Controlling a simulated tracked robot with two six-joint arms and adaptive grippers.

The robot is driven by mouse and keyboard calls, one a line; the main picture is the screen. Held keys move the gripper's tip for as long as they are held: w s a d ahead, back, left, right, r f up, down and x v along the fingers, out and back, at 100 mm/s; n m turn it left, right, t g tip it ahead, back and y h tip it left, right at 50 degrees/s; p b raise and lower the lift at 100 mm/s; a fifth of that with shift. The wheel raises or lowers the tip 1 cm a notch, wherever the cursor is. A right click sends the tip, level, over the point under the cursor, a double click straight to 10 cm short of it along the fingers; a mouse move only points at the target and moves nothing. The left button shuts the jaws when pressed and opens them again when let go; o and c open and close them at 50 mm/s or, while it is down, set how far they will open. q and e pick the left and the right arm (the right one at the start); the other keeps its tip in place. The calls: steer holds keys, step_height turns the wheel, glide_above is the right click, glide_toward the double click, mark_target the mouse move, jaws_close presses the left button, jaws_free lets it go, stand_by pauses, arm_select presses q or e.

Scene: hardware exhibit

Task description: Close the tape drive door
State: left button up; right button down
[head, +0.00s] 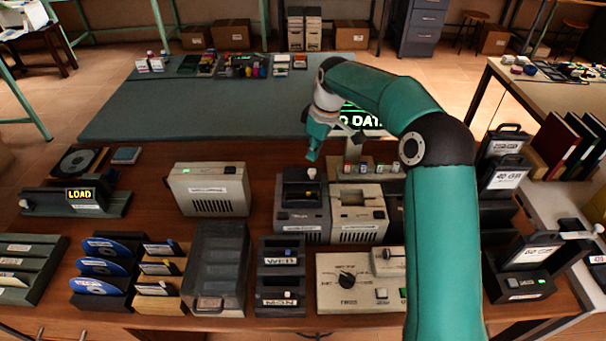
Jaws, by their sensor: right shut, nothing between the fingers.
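A dark grey drive unit (302,222) stands in the middle of the bench. A black panel with a small white knob (311,173) stands at its top back; it looks like a raised door, but its exact angle is hard to tell. A beige unit (361,225) with an opening on top stands against its right side. I cannot tell for sure which is the tape drive. My right gripper (313,156) is shut and empty, pointing down just above and behind the white knob. I cannot tell whether it touches it. My left gripper is not in view.
A beige box (207,190) with a green light stands left of the drives. A clear-lidded case (217,268), a black WED/MON rack (282,277) and a knob panel (345,285) line the front. A lit display (362,121) stands behind, partly hidden by my arm.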

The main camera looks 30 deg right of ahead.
mark_target(313, 169)
steer(key=shift+f+b, duration=0.9)
steer(key=shift+f, duration=0.65)
steer(key=shift+s+a+b, duration=0.7)
steer(key=shift+s+b, duration=0.35)
steer(key=shift+b, duration=0.2)
stand_by(0.5)
steer(key=shift+s+a+b, duration=0.4)
steer(key=shift+s+b, duration=0.2)
steer(key=shift+s, duration=0.05)
steer(key=shift+s+a+b, duration=0.4)
steer(key=shift+s+b, duration=0.2)
steer(key=shift+s, duration=0.05)
steer(key=shift+w+d+r+p, duration=0.15)
steer(key=shift+w+p, duration=0.1)
steer(key=shift+p, duration=0.2)
stand_by(0.6)
step_height(313, 169, up, 7)
steer(key=p, duration=0.6)
stand_by(0.4)
